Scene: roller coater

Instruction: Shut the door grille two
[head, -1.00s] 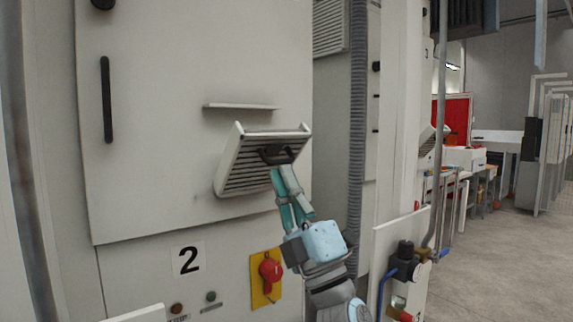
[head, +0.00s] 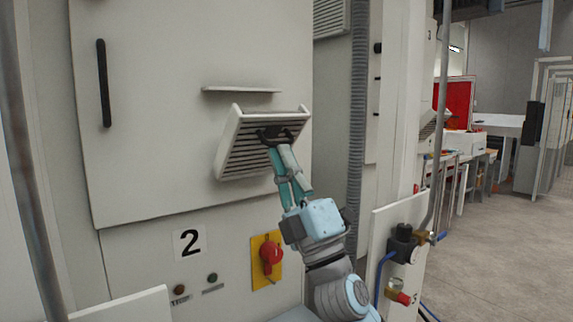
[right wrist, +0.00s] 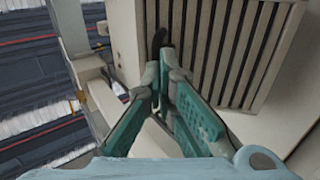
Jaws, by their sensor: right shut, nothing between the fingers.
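The grille of door two (head: 262,155) is a white slatted flap on the cabinet panel above the black number 2. It stands tilted out from the panel, its upper edge away from the surface. A dark handle (head: 290,132) sits near its upper edge. My right gripper (head: 276,149) is at this handle from below, its fingers together with nothing gripped. In the right wrist view the slats (right wrist: 220,45) fill the upper right, and the teal fingertips (right wrist: 162,72) meet just below the dark handle (right wrist: 158,40). My left gripper is not in view.
A narrow ledge (head: 241,90) juts out just above the grille. A red rotary switch (head: 270,256) on a yellow plate is below it. A ribbed hose (head: 358,130) runs down at the right. A low white panel with valves (head: 402,240) stands right of my arm.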

